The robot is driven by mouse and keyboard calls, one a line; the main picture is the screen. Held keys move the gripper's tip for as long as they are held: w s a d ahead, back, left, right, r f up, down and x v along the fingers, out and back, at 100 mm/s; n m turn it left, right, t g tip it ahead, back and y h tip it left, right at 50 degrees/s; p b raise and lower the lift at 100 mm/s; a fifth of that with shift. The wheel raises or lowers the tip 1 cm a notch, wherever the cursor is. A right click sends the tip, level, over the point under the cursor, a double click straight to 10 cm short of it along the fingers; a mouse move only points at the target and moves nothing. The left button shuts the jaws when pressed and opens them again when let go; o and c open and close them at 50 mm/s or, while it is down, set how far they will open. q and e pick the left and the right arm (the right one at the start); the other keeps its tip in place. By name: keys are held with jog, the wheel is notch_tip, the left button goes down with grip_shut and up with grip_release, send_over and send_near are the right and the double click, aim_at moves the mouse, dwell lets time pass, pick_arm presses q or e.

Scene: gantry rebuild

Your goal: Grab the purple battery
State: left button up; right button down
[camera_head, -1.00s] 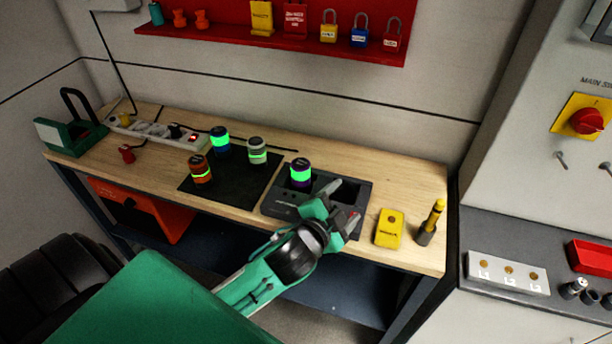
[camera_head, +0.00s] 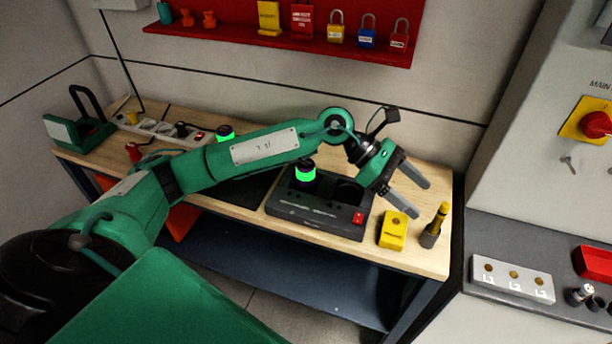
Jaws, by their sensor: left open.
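The purple battery (camera_head: 306,173), dark with a bright green band and a purple lower rim, stands upright in the left part of the dark charger (camera_head: 308,212). The charger's right-hand slot is empty as far as it shows. My left gripper (camera_head: 419,199) is open and empty, to the right of the battery, above the right end of the charger and close to the yellow meter. Its fingers point down and to the right. My right gripper is not in view.
A yellow meter (camera_head: 393,230) and a yellow-tipped tester (camera_head: 436,225) stand right of the charger. Another green-banded battery (camera_head: 225,134) shows behind my arm, which hides most of the dark mat. A power strip (camera_head: 160,128) lies at back left. Padlocks hang on the red wall board (camera_head: 290,40).

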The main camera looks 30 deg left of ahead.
pick_arm(q)
jog(key=w+a+f+m+y, duration=0.1)
jog(key=w+a+y, duration=0.1)
jog(key=a+y, duration=0.35)
jog(key=w+a+f+m+y, duration=0.1)
jog(key=w+a+y, duration=0.1)
jog(key=a, duration=0.7)
notch_tip(320, 180, up, 3)
jog(key=y, duration=0.6)
send_over(306, 163)
jog(key=shift+h, duration=0.25)
jog(key=f, duration=0.2)
jog(key=f+p, duration=0.1)
jog(key=f, duration=0.1)
jog(key=f+p, duration=0.1)
jog(key=f, duration=0.1)
jog(key=shift+s+f, duration=0.25)
jog(key=shift+f, duration=0.15)
jog(key=shift+f+p, duration=0.35)
jog(key=shift+f, duration=0.45)
notch_tip(306, 163, down, 4)
jog(key=p, duration=0.3)
jog(key=shift+w, duration=0.15)
jog(key=shift+f, duration=0.4)
jog(key=c, duration=1.2)
jog(key=shift+c, duration=0.6)
